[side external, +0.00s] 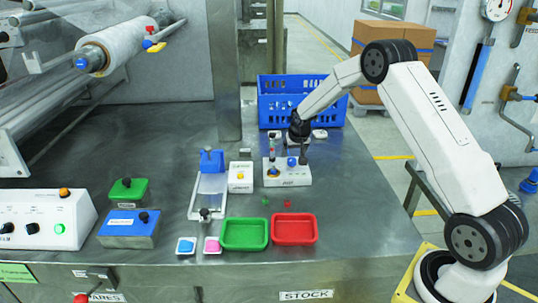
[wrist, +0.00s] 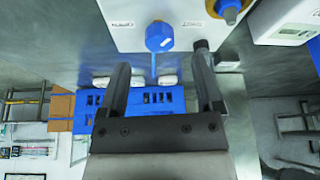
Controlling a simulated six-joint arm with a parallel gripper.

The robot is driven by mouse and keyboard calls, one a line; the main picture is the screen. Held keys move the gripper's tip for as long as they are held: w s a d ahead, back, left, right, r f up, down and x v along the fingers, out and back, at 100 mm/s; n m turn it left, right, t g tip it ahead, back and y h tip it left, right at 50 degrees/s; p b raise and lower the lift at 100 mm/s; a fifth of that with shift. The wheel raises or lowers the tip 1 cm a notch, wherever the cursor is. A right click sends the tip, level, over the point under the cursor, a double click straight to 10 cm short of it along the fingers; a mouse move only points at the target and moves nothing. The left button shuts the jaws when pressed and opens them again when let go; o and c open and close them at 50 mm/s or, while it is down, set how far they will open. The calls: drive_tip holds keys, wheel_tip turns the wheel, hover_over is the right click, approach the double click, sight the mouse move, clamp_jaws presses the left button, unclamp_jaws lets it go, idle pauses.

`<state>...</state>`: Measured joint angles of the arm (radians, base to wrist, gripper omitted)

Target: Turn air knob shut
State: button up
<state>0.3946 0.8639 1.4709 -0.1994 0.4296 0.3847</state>
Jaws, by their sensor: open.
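A white box (side external: 298,175) stands on the steel bench with a small blue knob (side external: 291,162) on it. In the wrist view, the faceted blue knob (wrist: 158,38) shows on the box's white face (wrist: 112,20), with a small label on either side. A second blue knob with a yellow base (wrist: 230,10) is at the top right there. The labels are too small to read, so I cannot tell which knob is for air. My gripper (wrist: 160,65) is open and empty. The blue knob appears just past the fingertips, between their lines, with no visible contact.
A blue crate (side external: 300,105) stands behind the box. A white block with a yellow button (side external: 240,177) and a blue-topped fixture (side external: 211,165) are to the left. A green tray (side external: 244,246) and a red tray (side external: 294,241) lie in front.

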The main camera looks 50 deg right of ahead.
sight(291, 160)
drive_tip(key=shift+x, duration=2.15)
clamp_jaws()
drive_tip(key=shift+m+g, duration=0.3)
drive_tip(key=shift+m, duration=0.4)
drive_tip(key=shift+w+a+m+g+h, duration=0.1)
drive_tip(key=shift+m+g+h, duration=0.5)
drive_tip(key=shift+m, duration=1.3)
drive_tip(key=m+g, duration=0.1)
drive_tip(key=m, duration=0.4)
drive_tip(key=shift+w+g+h, duration=0.15)
drive_tip(key=shift+g+h, duration=0.15)
drive_tip(key=shift+g, duration=0.1)
drive_tip(key=shift+m, duration=0.4)
